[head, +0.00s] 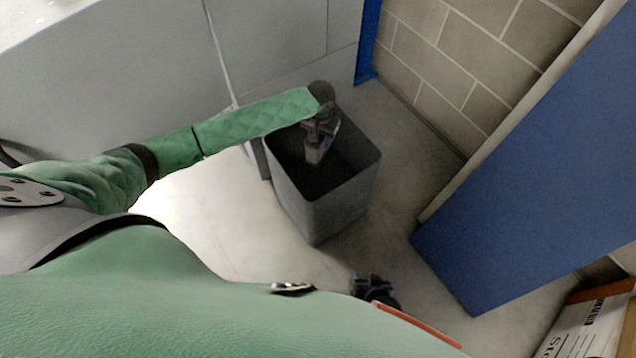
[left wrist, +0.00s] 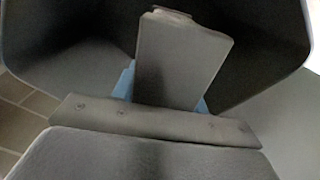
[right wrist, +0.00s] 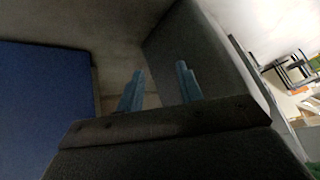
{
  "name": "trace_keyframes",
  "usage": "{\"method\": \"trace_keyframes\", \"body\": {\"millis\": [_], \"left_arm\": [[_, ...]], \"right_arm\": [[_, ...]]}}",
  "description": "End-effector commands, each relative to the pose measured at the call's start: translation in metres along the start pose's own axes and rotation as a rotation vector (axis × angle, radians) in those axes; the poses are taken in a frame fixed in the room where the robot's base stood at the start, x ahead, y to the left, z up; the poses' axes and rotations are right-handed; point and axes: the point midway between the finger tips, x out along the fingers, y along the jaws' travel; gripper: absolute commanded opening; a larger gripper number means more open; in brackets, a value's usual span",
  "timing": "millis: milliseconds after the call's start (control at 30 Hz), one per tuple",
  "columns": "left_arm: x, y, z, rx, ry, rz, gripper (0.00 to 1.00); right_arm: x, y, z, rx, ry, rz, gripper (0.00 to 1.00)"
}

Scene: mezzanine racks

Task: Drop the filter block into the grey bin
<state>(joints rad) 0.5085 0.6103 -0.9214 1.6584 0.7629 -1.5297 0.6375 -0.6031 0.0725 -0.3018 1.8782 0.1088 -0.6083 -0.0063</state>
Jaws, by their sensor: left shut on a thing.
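The grey bin (head: 345,203) stands on the floor in the middle of the head view, its dark inside open upward. My left gripper (head: 319,132) is over the bin's opening and shut on the filter block (head: 314,153), a small grey block that hangs below it. In the left wrist view the filter block (left wrist: 183,58) is between the blue fingers, with the bin's dark inside (left wrist: 265,50) around it. No contact between block and bin shows. My right gripper (head: 374,290) is low, in front of the bin; in the right wrist view its blue fingers (right wrist: 160,90) are apart and empty.
A large blue panel (head: 530,170) stands to the right of the bin. A grey cabinet front (head: 280,45) and a block wall (head: 455,50) are behind. A white box with print (head: 590,325) is at the lower right. Pale floor (head: 215,205) is clear left of the bin.

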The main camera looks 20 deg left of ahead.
Motion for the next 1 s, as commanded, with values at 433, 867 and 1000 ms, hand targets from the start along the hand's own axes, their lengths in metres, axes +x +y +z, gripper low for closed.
{"method": "trace_keyframes", "body": {"millis": [433,867,1000], "left_arm": [[0.0037,-0.0001,-0.0001,0.0,0.0,0.0,0.18],[0.0038,-0.0002,-0.0001,0.0,0.0,0.0,0.69],[0.0033,-0.0002,0.0,0.0,0.0,0.0,0.69]], "right_arm": [[0.0108,0.0031,0.0126,0.001,0.017,0.003,0.36],[0.0105,0.0024,0.0134,0.001,0.015,0.002,0.36],[0.0105,0.0025,0.0133,0.001,0.015,0.002,0.36]]}}
